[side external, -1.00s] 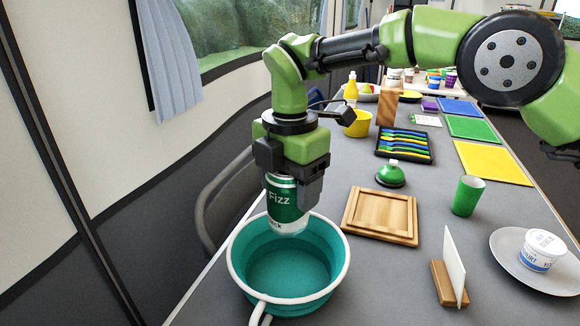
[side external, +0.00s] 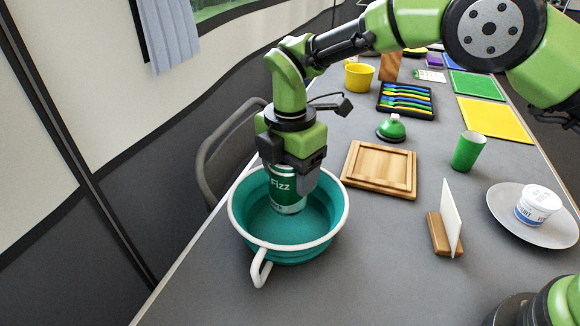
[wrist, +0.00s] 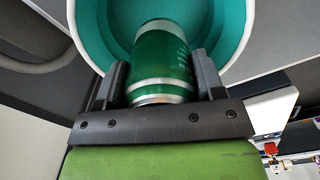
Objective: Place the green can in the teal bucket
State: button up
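The green can (side external: 287,192), marked "Fizz", is upright between the fingers of my gripper (side external: 291,178). Its lower part is inside the teal bucket (side external: 240,215), below the white rim; I cannot tell whether it touches the bucket floor. In the wrist view, the can (wrist: 162,55) sits between the two dark fingers of my gripper (wrist: 160,78), which are shut on it. The teal bucket (wrist: 238,30) surrounds its far end. The can's top is partly hidden by my gripper in the side view.
A wooden tray (side external: 382,190) lies right of the bucket. A card in a wooden stand (side external: 439,234), a green cup (side external: 468,151) and a plate (side external: 505,222) with a yogurt tub are farther right. A chair (side external: 205,165) stands at the left.

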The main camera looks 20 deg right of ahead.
jog(key=o, duration=0.5)
jog(key=shift+r, duration=0.1)
jog(key=shift+r, duration=3.45)
